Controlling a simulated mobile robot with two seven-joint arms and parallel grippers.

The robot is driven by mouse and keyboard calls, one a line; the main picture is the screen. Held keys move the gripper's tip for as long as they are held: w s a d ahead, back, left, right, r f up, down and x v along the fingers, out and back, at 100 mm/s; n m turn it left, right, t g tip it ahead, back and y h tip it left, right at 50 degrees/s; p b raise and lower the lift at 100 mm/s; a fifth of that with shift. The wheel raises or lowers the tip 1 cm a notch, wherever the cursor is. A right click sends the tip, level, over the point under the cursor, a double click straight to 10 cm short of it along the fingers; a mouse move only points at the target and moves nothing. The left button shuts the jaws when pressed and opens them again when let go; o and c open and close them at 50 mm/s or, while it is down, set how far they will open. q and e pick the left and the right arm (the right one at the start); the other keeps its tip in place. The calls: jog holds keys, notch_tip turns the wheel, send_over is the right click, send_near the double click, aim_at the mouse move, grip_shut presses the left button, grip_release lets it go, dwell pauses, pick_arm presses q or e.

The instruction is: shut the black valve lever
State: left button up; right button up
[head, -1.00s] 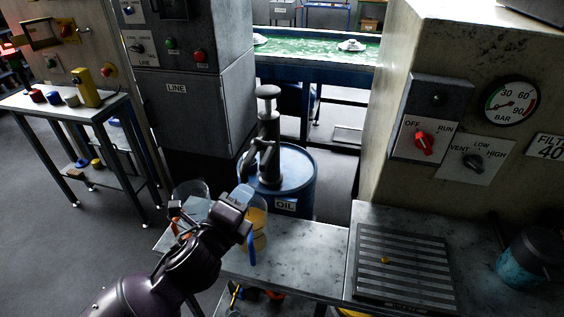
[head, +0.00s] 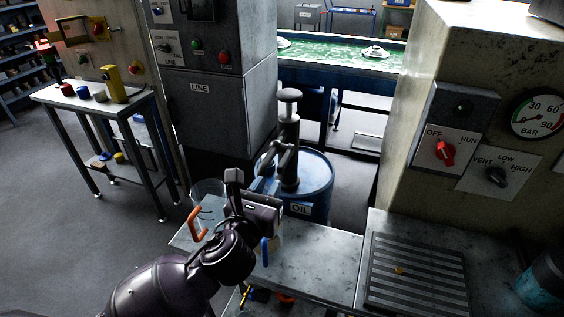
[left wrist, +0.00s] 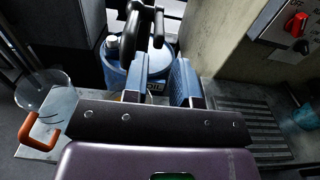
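I cannot make out a clear black valve lever. A dark hand pump (head: 289,140) with a knob on top and a spout stands on the blue oil drum (head: 318,180); its dark curved part also shows in the left wrist view (left wrist: 158,25). A black rotary knob (head: 496,177) sits on the VENT/LOW/HIGH plate at the right. My left gripper (head: 252,188) is over the near bench, in front of the drum. In the left wrist view its blue-padded fingers (left wrist: 160,78) are apart with nothing held between them. My right gripper is not in view.
A blue handle (head: 264,251) shows below the gripper, the rest mostly hidden. A slatted plate (head: 418,275) lies on the bench at right. The bench (head: 310,250) between is clear.

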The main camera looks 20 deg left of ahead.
aim_at(279, 168)
pick_arm(q)
jog(key=w, duration=0.9)
jog(key=shift+d, duration=0.15)
jog(key=shift+c, duration=0.4)
grip_shut()
